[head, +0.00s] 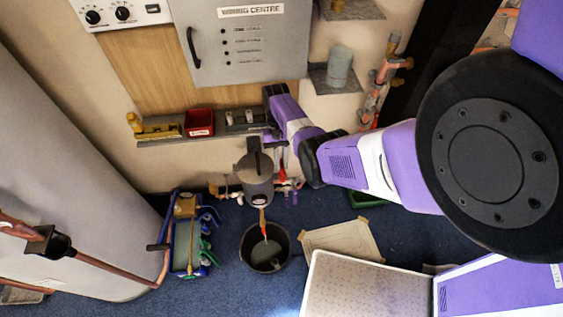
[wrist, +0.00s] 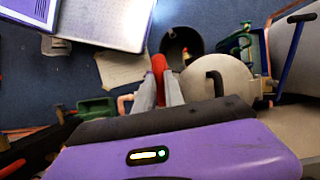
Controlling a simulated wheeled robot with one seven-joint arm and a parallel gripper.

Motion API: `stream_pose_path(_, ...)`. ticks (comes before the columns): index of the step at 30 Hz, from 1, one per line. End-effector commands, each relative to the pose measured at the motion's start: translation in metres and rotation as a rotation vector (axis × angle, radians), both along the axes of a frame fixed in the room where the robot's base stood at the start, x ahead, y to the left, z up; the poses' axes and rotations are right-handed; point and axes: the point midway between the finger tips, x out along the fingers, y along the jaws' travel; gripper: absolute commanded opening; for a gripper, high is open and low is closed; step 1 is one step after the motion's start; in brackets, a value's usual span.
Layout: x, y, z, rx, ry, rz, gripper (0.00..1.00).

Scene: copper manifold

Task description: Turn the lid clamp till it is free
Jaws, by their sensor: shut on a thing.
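A grey canister (head: 258,187) with a round grey lid stands by the wall in the head view. Its lid (wrist: 215,83) shows from above in the wrist view, with a dark slot-like bar on it. The red lid clamp (wrist: 158,68) is at the lid's edge, between the two grey fingers of my gripper (wrist: 158,90). In the head view, the red clamp (head: 283,172) shows at the canister's right side, below my gripper (head: 280,157). My gripper is shut on the clamp; the fingers hide part of it.
A black bucket (head: 264,250) stands on the blue floor below the canister. Copper pipework with valves (head: 225,191) flanks the canister. A blue tool crate (head: 187,247) is left. A shelf (head: 165,138) with a red bin (head: 200,122) is above. A cardboard sheet (head: 343,240) lies right.

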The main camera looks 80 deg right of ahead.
Motion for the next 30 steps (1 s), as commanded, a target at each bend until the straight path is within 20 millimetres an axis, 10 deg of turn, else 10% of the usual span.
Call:
stream_pose_path(4, 0.0, 0.0, -0.001, -0.001, 0.0, 0.002, 0.0)
stream_pose_path(5, 0.0, 0.0, -0.001, -0.001, 0.0, 0.002, 0.19)
stream_pose_path(8, 0.0, 0.0, -0.001, -0.001, 0.0, 0.001, 0.34)
stream_pose_path(19, 0.001, -0.002, 0.005, -0.001, -0.002, 0.0, 0.34)
stream_pose_path(30, 0.011, -0.022, 0.055, -0.002, -0.002, 0.001, 0.34)
